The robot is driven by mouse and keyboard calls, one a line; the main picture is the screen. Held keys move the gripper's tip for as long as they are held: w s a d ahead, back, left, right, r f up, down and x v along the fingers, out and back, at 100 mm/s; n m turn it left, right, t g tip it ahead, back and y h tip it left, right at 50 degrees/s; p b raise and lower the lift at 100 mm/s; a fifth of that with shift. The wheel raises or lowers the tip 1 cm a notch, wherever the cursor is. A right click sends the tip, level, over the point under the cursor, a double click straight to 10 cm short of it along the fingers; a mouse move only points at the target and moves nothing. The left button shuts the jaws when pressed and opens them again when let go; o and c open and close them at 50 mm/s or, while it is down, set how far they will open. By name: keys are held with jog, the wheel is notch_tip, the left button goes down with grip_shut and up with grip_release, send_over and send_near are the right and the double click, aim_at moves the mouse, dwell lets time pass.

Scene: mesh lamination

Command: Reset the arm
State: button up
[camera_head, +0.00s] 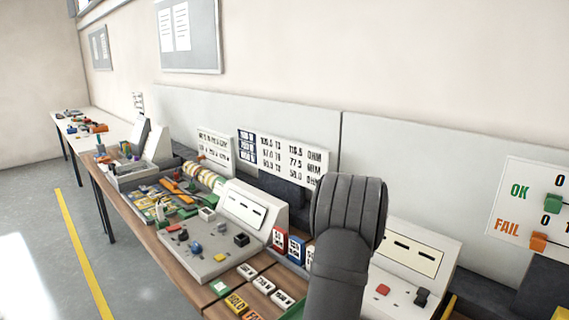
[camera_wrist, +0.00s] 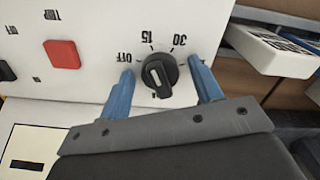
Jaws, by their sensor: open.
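My gripper (camera_wrist: 160,68) is open in the wrist view. Its two blue fingers stand apart on either side of a black knob (camera_wrist: 160,74) on a white panel (camera_wrist: 105,20). Nothing is seen clamped between them; I cannot tell whether they touch the knob. The knob has a white mark, and OFF, 15 and 30 are printed around it. In the head view my dark arm covers the left part of the control box (camera_head: 440,245), and my fingers are hidden.
A red button (camera_wrist: 62,54) sits beside the knob; a red button also shows on the control box (camera_head: 383,290). A white block (camera_wrist: 270,50) is close to the right finger. Another console (camera_head: 253,205) and several labelled tiles (camera_head: 263,284) stand left of my arm.

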jog(key=n, duration=0.4)
jog(key=shift+r+n, duration=0.2)
jog(key=shift+n, duration=0.2)
jog(key=n, duration=0.4)
jog(key=shift+n, duration=0.3)
notch_tip(320, 180, up, 9)
dwell(1.9)
